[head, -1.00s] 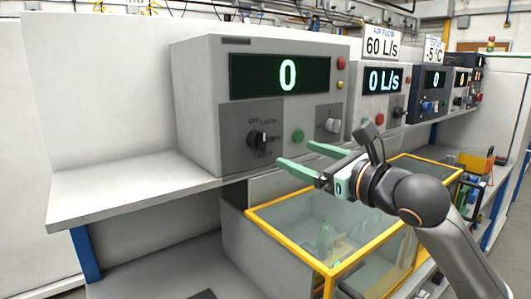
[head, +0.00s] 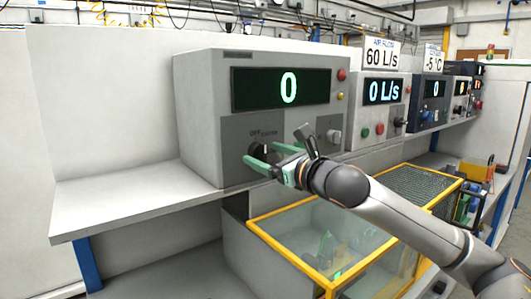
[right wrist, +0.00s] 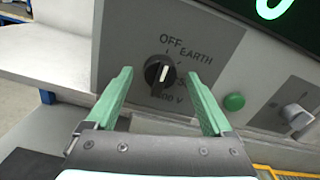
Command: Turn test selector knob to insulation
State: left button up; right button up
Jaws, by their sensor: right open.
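The test selector knob (right wrist: 159,72) is a black rotary knob with a white pointer line, on the grey front panel of the test unit (head: 202,110). In the right wrist view its line is nearly upright, leaning slightly right, below and between the OFF and EARTH labels. A lower label ending in "00 V" is partly hidden by the knob. My right gripper (right wrist: 160,95) is open, its green fingers on either side of the knob in that view. In the head view my right gripper (head: 268,157) covers part of the knob (head: 258,149). I cannot tell whether it touches. My left gripper is not in view.
A green button (right wrist: 234,102) and a second, grey knob (right wrist: 297,115) sit right of the selector. The unit's display (head: 288,88) reads 0. A yellow-framed clear case (head: 330,235) stands below. The shelf (head: 120,195) left of the unit is bare.

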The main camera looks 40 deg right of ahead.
jog(key=shift+w+d, duration=0.1)
jog(key=shift+w, duration=0.25)
jog(key=shift+c, duration=0.3)
grip_shut()
dwell(0.4)
